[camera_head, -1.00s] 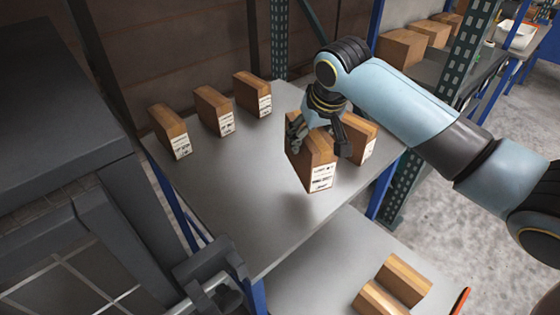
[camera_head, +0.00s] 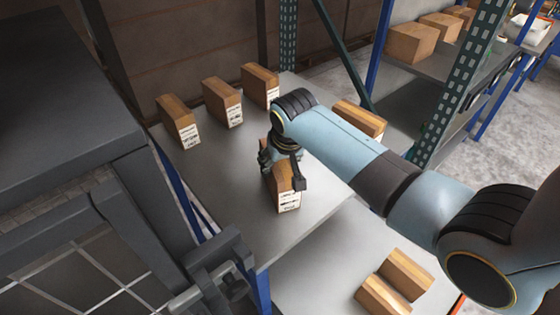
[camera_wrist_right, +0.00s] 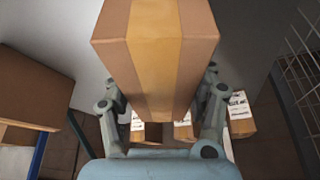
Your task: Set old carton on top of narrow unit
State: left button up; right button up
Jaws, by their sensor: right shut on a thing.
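A brown carton (camera_head: 286,197) with a tape strip and a white label is held upright in my right gripper (camera_head: 283,175), over the front part of the grey shelf top (camera_head: 220,200). In the right wrist view the carton (camera_wrist_right: 155,60) fills the space between the two fingers (camera_wrist_right: 160,115). I cannot tell whether its base touches the shelf. Which carton is the old one, and which unit is the narrow one, I cannot tell from looks. My left gripper is not in view.
Three similar cartons (camera_head: 222,102) stand in a row along the back of the shelf top. Another carton (camera_head: 359,120) stands behind my right arm. Two cartons (camera_head: 406,270) lie on a lower shelf (camera_head: 330,270). A dark machine (camera_head: 60,100) stands at left.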

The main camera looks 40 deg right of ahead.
jog(key=o, duration=1.6)
jog(key=shift+f, duration=0.15)
jog(key=shift+r, duration=0.2)
jog(key=v, duration=1.2)
jog(key=shift+p, duration=0.35)
